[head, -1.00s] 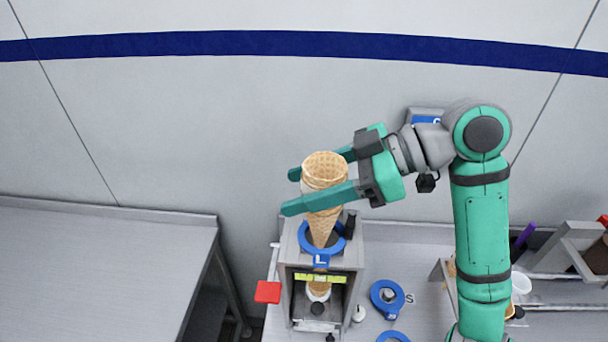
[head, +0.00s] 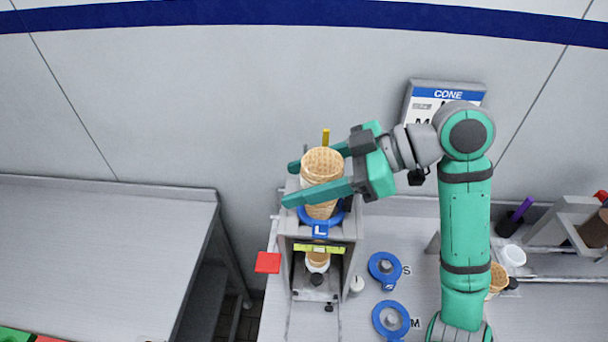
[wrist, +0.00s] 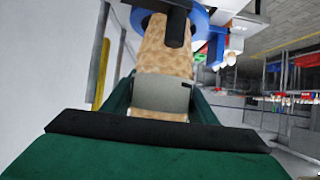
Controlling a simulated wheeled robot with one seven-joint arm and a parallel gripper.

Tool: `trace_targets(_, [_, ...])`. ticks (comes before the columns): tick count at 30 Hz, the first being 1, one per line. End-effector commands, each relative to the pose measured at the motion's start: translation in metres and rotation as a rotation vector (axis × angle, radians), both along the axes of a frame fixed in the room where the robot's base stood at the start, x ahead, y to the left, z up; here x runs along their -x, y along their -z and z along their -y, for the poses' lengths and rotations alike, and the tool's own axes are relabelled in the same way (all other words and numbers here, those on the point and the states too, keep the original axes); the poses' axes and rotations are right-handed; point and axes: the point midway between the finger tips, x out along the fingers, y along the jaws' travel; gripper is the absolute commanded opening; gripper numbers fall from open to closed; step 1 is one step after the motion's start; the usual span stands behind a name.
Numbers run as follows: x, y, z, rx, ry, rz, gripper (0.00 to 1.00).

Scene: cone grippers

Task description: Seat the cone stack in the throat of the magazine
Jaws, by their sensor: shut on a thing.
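The cone stack (head: 322,162) is upright between the fingers of my gripper (head: 296,184), which is shut on it. Its lower part goes down into the blue ring marked L (head: 320,230) on top of the grey magazine (head: 288,248). Below the ring, a cone (head: 318,260) shows in the magazine's opening behind a yellow-green strip (head: 319,248).
A red tab (head: 268,262) sticks out left of the magazine. Blue rings marked S (head: 384,266) and M (head: 391,319) lie on the counter to the right. A cone sign (head: 445,94) stands behind my arm. The left table (head: 100,250) is mostly bare.

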Motion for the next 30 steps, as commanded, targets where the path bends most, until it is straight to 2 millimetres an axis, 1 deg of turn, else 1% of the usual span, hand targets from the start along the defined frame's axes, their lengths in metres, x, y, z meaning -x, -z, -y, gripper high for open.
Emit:
trace_targets(5, [0.0, 0.0, 0.0, 0.0, 0.001, 0.0, 0.4])
trace_targets(6, [0.0, 0.0, 0.001, 0.0, 0.001, 0.0, 0.57])
trace_targets(8, [0.0, 0.0, 0.001, 0.0, 0.002, 0.0, 0.71])
trace_targets(9, [0.0, 0.0, 0.001, 0.0, 0.002, 0.0, 0.74])
trace_targets(20, [-0.001, -0.002, 0.004, -0.001, 0.005, 0.001, 0.74])
trace_targets(23, [-0.002, -0.007, 0.012, -0.001, 0.009, 0.003, 0.74])
trace_targets(26, [-0.002, -0.014, 0.026, -0.002, 0.01, 0.001, 0.74])
trace_targets(30, [-0.002, -0.028, 0.051, -0.002, 0.011, 0.001, 0.74])
